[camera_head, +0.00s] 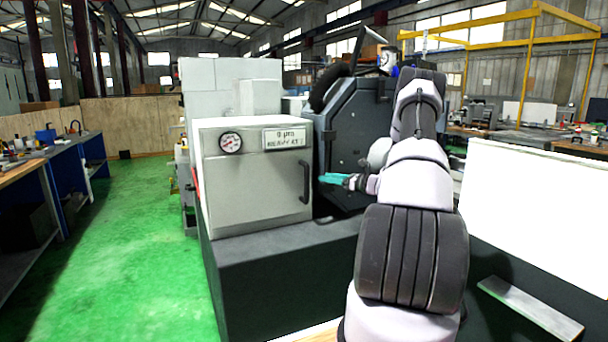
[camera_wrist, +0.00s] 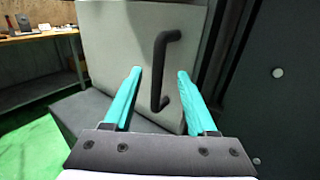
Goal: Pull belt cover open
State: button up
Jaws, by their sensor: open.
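The belt cover (camera_head: 258,185) is a light grey box front with a round gauge and a label plate. It appears closed. Its black vertical handle (camera_head: 305,182) is near the right edge. In the wrist view the cover (camera_wrist: 112,50) fills the upper middle, and the handle (camera_wrist: 158,70) stands between the lines of my two teal fingers, beyond their tips. My gripper (camera_head: 325,178) is just right of the handle in the head view. In the wrist view my gripper (camera_wrist: 160,75) is open and empty; I cannot tell whether a finger touches the handle.
A dark machine housing (camera_head: 352,140) stands right behind the gripper. A dark ledge (camera_head: 285,245) runs below the cover. A white panel (camera_head: 535,200) is at the right. Green floor (camera_head: 130,220) is clear at the left, beside a blue workbench (camera_head: 92,150).

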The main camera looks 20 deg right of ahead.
jog(key=x, duration=0.9)
jog(key=shift+w+a, duration=0.25)
jog(key=shift+w, duration=0.05)
grip_shut()
dwell(1.0)
